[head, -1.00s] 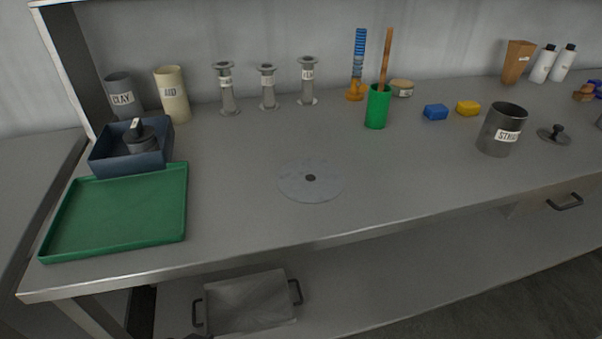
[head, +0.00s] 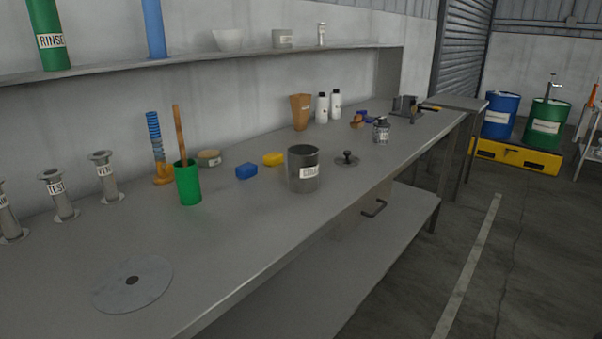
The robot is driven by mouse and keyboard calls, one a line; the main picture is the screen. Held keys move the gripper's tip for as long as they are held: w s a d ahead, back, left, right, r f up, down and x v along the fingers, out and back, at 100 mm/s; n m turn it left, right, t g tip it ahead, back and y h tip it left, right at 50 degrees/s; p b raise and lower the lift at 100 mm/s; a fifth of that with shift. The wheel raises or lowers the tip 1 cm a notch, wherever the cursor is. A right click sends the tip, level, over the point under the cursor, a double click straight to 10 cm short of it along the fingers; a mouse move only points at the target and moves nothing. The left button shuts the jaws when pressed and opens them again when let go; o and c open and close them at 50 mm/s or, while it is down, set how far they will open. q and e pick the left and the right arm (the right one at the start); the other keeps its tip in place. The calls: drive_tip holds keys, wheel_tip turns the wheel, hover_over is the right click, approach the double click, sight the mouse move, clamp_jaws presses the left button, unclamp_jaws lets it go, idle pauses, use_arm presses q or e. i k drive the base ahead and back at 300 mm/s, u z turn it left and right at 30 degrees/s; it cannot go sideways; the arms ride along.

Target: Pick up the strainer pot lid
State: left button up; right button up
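The pot stands upright and has a white label that is hard to read from here. Neither of my grippers shows in this view.
Blue (head: 246,171) and yellow (head: 273,159) blocks lie behind the pot. A green cup (head: 188,184) holds a wooden stick. A grey disc (head: 132,283) lies near the front left. A small labelled bottle (head: 381,130) stands beyond the lid. The bench's front strip is clear.

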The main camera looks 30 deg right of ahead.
sight(345, 159)
drive_tip(key=z, duration=2.6)
drive_tip(key=i, duration=3.35)
drive_tip(key=u, duration=3.4)
